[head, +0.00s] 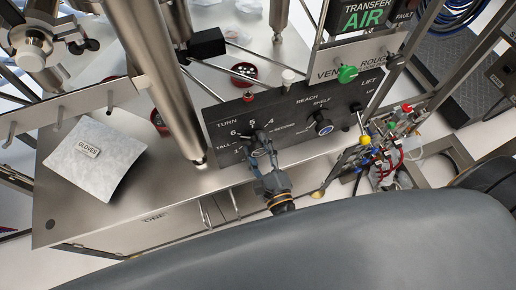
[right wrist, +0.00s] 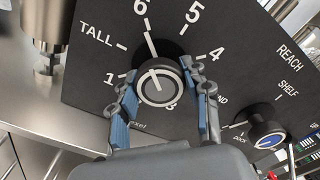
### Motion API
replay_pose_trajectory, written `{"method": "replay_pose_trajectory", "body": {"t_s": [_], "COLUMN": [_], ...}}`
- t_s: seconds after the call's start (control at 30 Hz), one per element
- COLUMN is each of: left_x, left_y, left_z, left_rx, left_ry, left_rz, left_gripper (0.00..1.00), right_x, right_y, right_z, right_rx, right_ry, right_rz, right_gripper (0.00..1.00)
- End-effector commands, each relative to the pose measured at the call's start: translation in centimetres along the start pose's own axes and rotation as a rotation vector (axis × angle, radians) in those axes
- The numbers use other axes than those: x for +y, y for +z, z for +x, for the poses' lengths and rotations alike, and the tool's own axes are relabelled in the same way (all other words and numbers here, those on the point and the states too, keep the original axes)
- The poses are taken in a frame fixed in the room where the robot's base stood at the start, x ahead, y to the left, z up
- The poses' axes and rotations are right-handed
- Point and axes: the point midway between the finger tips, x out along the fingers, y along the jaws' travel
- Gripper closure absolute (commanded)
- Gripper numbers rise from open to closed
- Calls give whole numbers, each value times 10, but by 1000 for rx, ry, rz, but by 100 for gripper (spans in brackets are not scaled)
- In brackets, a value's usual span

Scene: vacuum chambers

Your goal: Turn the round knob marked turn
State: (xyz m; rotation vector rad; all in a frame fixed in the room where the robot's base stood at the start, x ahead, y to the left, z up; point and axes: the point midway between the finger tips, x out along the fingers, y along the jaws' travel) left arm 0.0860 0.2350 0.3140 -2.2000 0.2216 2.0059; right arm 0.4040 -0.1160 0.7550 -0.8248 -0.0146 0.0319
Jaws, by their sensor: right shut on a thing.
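The round knob (right wrist: 157,85) sits on the dark control panel (head: 225,112) under the word TURN, inside a ring of numbers. It has a dark body and a light grey ring on its face. In the right wrist view its white line points up toward the 6. My right gripper (head: 263,141) reaches up to the panel from below. Its two blue-padded fingers are shut on the knob, one on each side, and hide part of the dial's lower numbers. In the head view the gripper covers much of the knob. My left gripper is not in view.
A smaller knob with a blue centre (head: 323,127), marked REACH and SHELF, is to the right. A green knob (head: 347,73) is above it. A steel post (head: 165,80) stands left of the panel. A GLOVES packet (head: 92,157) lies on the bench. Coloured tubing (head: 390,150) is at right.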

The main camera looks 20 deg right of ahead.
Motion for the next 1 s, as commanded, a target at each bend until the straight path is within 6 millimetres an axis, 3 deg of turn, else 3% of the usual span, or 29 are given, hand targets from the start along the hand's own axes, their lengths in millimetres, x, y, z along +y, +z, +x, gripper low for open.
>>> {"method": "replay_pose_trajectory", "body": {"t_s": [0.6, 0.63, 0.73, 1.0], "left_x": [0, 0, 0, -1], "left_y": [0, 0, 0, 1], "left_z": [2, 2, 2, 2], "left_rx": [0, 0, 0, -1], "left_ry": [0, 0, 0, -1], "left_rz": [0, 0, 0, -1], "left_gripper": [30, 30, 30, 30], "right_x": [0, 0, 0, 0], "right_y": [0, 0, 0, 0], "right_z": [0, 0, 0, 0], "right_rx": [0, 0, 0, 0], "right_ry": [1, 1, 1, 1], "right_rz": [40, 39, 39, 39], "right_gripper": [84, 48, 29, 29]}}
